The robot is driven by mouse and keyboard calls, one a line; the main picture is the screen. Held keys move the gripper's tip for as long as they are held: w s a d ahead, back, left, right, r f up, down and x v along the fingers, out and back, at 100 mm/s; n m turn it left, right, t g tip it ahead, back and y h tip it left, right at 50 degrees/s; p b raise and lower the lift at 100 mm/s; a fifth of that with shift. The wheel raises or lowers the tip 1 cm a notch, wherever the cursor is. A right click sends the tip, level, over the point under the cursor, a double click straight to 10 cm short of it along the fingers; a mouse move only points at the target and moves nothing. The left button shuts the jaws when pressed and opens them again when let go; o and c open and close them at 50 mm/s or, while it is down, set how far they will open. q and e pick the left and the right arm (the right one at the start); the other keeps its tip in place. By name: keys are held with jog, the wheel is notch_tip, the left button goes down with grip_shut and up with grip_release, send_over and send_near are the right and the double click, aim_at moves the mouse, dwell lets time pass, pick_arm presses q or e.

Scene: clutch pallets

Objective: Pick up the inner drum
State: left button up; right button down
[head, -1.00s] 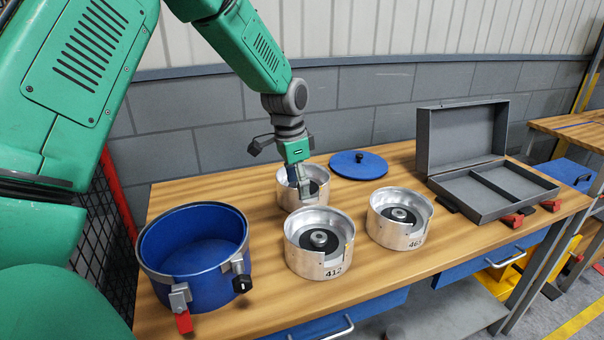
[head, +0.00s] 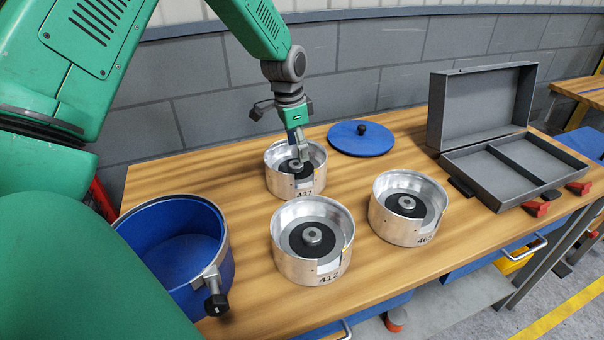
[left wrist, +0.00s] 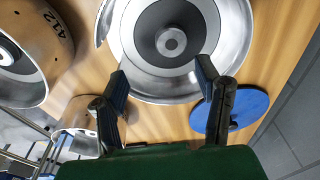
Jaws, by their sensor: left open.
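Three silver open-topped drums stand on the wooden table. The back one, marked 437 (head: 306,190), is under my left gripper (head: 299,158). The other two are drum 412 (head: 327,270) at the front and drum 463 (head: 416,232) to the right. Each has a dark disc and a central metal knob inside. In the left wrist view my left gripper (left wrist: 162,80) is open, its two fingers apart. A drum (left wrist: 134,72) with its knob (left wrist: 171,42) lies just beyond the fingertips, and nothing is between them. My right gripper is out of view.
A blue open pot (head: 180,245) with a clamp stands at the left front. A blue lid (head: 361,138) lies behind the drums. An open grey case (head: 490,180) sits at the right. Bare wood (head: 225,175) shows left of drum 437.

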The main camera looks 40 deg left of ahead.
aim_at(293, 163)
pick_arm(q)
jog(key=a+f, duration=0.2)
jog(key=f, duration=0.1)
jog(key=a+f, duration=0.1)
jog(key=f, duration=0.1)
jog(key=shift+w+a, duration=0.2)
jog(key=shift+a, duration=0.15)
jog(key=d, duration=0.3)
jog(key=shift+w+d+f, duration=0.25)
jog(key=shift+d+f, duration=0.05)
jog(key=shift+d, duration=0.15)
jog(key=shift+c, duration=0.3)
jog(key=shift+a, duration=0.25)
jog(key=c, duration=0.7)
jog(key=shift+s+a+f, duration=0.1)
jog(key=shift+s+a, duration=0.05)
jog(key=shift+a, duration=0.25)
jog(key=shift+s+a+f, duration=0.1)
jog(key=shift+a, duration=0.3)
grip_shut()
jog(key=shift+a+r, duration=0.1)
jog(key=shift+a, duration=0.1)
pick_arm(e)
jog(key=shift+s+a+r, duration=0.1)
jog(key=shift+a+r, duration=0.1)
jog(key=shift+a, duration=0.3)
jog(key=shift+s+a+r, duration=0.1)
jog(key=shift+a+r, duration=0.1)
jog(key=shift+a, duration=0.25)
